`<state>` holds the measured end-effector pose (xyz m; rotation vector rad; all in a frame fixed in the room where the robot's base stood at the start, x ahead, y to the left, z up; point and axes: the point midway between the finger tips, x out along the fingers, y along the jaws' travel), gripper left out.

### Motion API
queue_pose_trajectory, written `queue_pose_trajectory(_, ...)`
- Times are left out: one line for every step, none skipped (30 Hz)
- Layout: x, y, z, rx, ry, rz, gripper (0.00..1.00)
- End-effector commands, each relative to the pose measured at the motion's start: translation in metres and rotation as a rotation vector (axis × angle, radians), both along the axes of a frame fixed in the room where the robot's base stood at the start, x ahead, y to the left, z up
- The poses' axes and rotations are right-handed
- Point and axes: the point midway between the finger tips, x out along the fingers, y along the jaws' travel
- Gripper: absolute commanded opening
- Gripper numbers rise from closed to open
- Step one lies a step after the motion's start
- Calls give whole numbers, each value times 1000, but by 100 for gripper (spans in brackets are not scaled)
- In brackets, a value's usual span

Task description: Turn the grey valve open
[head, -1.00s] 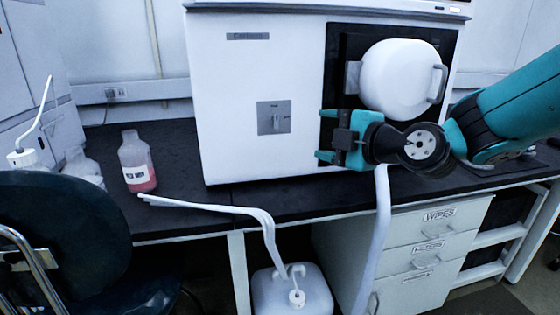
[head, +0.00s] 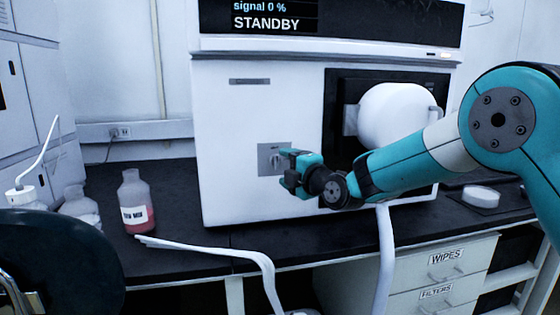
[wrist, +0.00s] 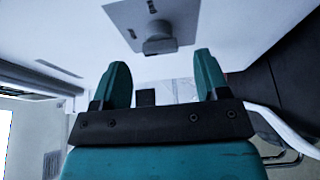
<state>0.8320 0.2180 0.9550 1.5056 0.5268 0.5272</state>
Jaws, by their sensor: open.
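The grey valve (head: 273,158) is a small knob on a square grey plate on the white front of the instrument. In the head view my gripper partly covers its right lower side. In the wrist view the valve knob (wrist: 159,40) sticks out from its plate, beyond and between my fingertips. My gripper (head: 288,171) is in front of the plate at its lower right. It also shows in the wrist view (wrist: 160,75), with its two teal fingers spread apart and nothing between them. The knob appears apart from the fingers.
The white instrument (head: 230,120) stands on a dark bench, its display reading STANDBY and signal 0 %. A round white door (head: 390,115) juts out right of the valve. A bottle with red liquid (head: 136,203) stands left. White tubes (head: 215,250) hang over the bench edge.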

Motion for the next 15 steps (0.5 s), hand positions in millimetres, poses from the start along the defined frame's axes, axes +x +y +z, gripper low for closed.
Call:
queue_pose_trajectory(6, 6, 0, -1, -1, 0, 68)
queue_pose_trajectory(10, 8, 0, 1, -1, 0, 68)
queue_pose_trajectory(14, 11, 0, 0, 0, 1, 68)
queue_pose_trajectory(16, 13, 0, 0, 0, 1, 68)
queue_pose_trajectory(19, 15, 0, -1, -1, 0, 68)
queue_pose_trajectory(21, 17, 0, -1, -1, 0, 68)
queue_pose_trajectory(23, 18, 0, 0, 0, 0, 68)
queue_pose_trajectory(24, 19, 0, 0, 0, 0, 68)
queue_pose_trajectory(25, 20, 0, 0, 1, 0, 68)
queue_pose_trajectory(26, 21, 0, 0, 1, 0, 68)
queue_pose_trajectory(26, 21, 0, 0, 1, 0, 68)
queue_pose_trajectory(27, 22, 0, 1, 1, 0, 68)
queue_pose_trajectory(27, 22, 0, 1, 1, 0, 68)
queue_pose_trajectory(27, 22, 0, 0, 0, 0, 68)
queue_pose_trajectory(27, 22, 0, 1, 1, 0, 68)
